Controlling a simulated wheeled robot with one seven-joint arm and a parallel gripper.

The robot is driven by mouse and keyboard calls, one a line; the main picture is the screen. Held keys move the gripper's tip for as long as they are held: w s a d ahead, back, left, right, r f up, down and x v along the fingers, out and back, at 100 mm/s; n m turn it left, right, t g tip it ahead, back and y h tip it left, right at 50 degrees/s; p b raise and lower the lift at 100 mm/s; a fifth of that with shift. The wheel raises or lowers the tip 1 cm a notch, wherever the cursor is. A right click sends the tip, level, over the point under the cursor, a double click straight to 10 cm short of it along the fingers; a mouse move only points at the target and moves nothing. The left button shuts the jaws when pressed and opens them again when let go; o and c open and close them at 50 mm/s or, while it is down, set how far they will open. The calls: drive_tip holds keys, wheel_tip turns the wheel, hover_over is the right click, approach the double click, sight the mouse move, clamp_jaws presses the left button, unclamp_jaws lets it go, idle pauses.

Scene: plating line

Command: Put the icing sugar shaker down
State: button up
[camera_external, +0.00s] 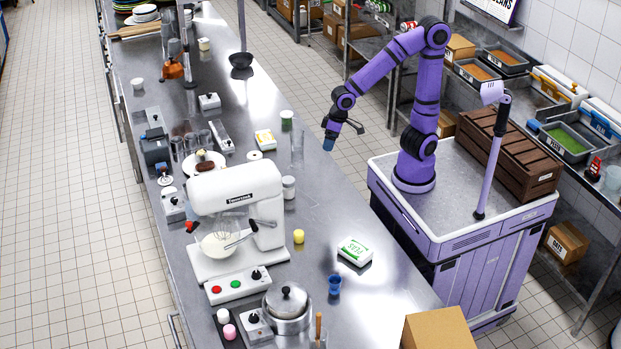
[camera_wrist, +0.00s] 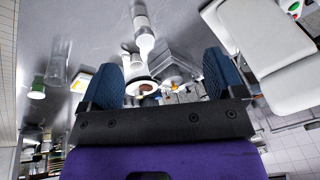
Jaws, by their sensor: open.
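A white lidded canister (camera_external: 289,187), which looks like the icing sugar shaker, stands upright on the steel counter (camera_external: 330,215) beside the mixer. No label is readable on it. A white canister, seemingly the same one, shows near the top middle of the wrist view (camera_wrist: 144,38), beyond the fingers and apart from them. My gripper (camera_external: 329,142) is above the counter's right edge, up and right of the canister. In the wrist view its blue fingertips (camera_wrist: 170,75) are spread wide with nothing held between them.
A white stand mixer (camera_external: 235,205) is left of the canister. A plate with brown food (camera_external: 205,162), a yellow-white box (camera_external: 265,139), a green-topped jar (camera_external: 287,120) and a tall clear glass (camera_external: 297,148) stand nearby. Open counter lies right of the canister.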

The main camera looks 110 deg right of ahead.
drive_tip(key=s+a+r+n, duration=0.1)
drive_tip(key=s+r+n, duration=0.1)
drive_tip(key=s, duration=0.4)
drive_tip(key=s+a+r+n+t, duration=0.1)
drive_tip(key=s+a+r+n, duration=0.1)
drive_tip(key=s+r, duration=0.2)
drive_tip(key=s+a+r+n+t, duration=0.1)
drive_tip(key=s+a+r+n, duration=0.1)
drive_tip(key=s, duration=0.5)
drive_tip(key=shift+s+r+n, duration=0.3)
drive_tip(key=shift+r+n, duration=0.2)
drive_tip(key=shift+r, duration=0.25)
